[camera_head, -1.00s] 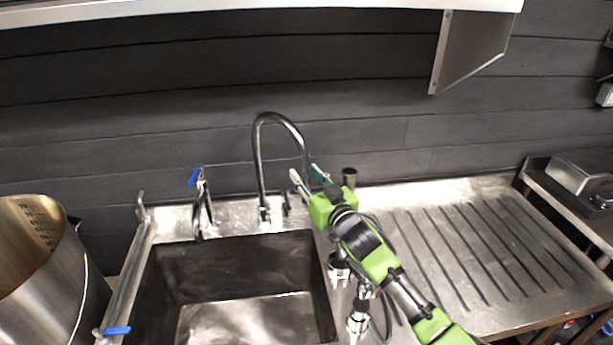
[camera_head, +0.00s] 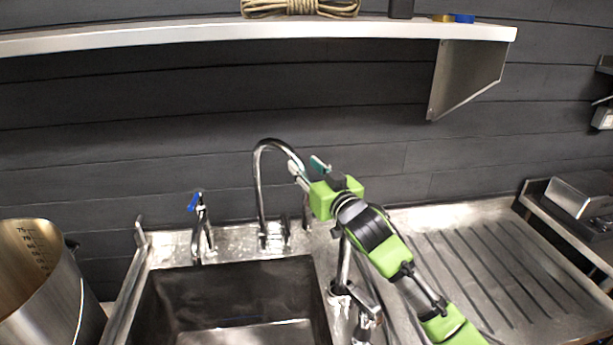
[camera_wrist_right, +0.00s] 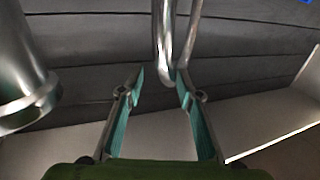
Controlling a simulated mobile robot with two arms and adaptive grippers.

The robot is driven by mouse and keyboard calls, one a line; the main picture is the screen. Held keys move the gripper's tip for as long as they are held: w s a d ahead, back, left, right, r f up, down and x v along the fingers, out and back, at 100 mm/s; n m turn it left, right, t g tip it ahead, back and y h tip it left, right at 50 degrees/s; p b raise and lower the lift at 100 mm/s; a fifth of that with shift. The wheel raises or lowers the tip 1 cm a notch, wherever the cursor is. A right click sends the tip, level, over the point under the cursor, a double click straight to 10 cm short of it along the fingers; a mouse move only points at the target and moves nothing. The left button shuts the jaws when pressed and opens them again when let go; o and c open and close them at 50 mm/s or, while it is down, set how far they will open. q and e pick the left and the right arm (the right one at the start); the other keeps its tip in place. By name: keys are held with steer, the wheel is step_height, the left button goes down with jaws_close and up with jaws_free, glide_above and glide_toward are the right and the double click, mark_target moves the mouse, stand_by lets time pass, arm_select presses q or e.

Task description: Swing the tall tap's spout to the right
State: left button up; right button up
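The tall tap (camera_head: 258,185) is a chrome gooseneck at the back edge of the sink, its arch bending to the right in the head view. My right gripper (camera_head: 306,168) is at the right, downward side of the arch and hides part of it. In the right wrist view its teal-padded fingers (camera_wrist_right: 162,95) are apart, with a chrome tube (camera_wrist_right: 165,45), apparently the spout, between or just beyond the tips. I see no clear contact with either finger. A second thin tube stands behind it. My left gripper is not in view.
A short blue-handled tap (camera_head: 201,225) stands left of the tall one. The sink (camera_head: 240,290) is in front, the ribbed drainboard (camera_head: 480,255) to the right, a steel pot (camera_head: 40,280) at the left. A shelf (camera_head: 200,34) with rope (camera_head: 300,7) hangs above.

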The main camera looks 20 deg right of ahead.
steer(key=shift+c, duration=0.5)
steer(key=shift+f, duration=0.1)
steer(key=c, duration=0.7)
steer(key=shift+s+a+f, duration=0.15)
steer(key=shift+s+f, duration=0.05)
steer(key=shift+f, duration=0.05)
jaws_close()
steer(key=s+f+n, duration=0.1)
steer(key=n, duration=0.1)
steer(key=s+a+f+n, duration=0.1)
steer(key=f, duration=0.1)
steer(key=s+a+f+n, duration=0.1)
steer(key=s+f+n, duration=0.1)
steer(key=shift+a+n+y, duration=0.15)
steer(key=shift+n+y, duration=0.15)
steer(key=shift+y, duration=0.1)
steer(key=s+f+n, duration=0.5)
steer(key=s+n, duration=0.8)
steer(key=p, duration=0.4)
glide_toward(309, 216)
steer(key=w+a+r, duration=0.3)
steer(key=w+a, duration=0.1)
steer(key=a, duration=0.1)
steer(key=shift+w+d+f+p, duration=0.1)
steer(key=shift+w+d+p, duration=0.45)
steer(key=shift+w+d, duration=0.85)
steer(key=shift+d, duration=0.05)
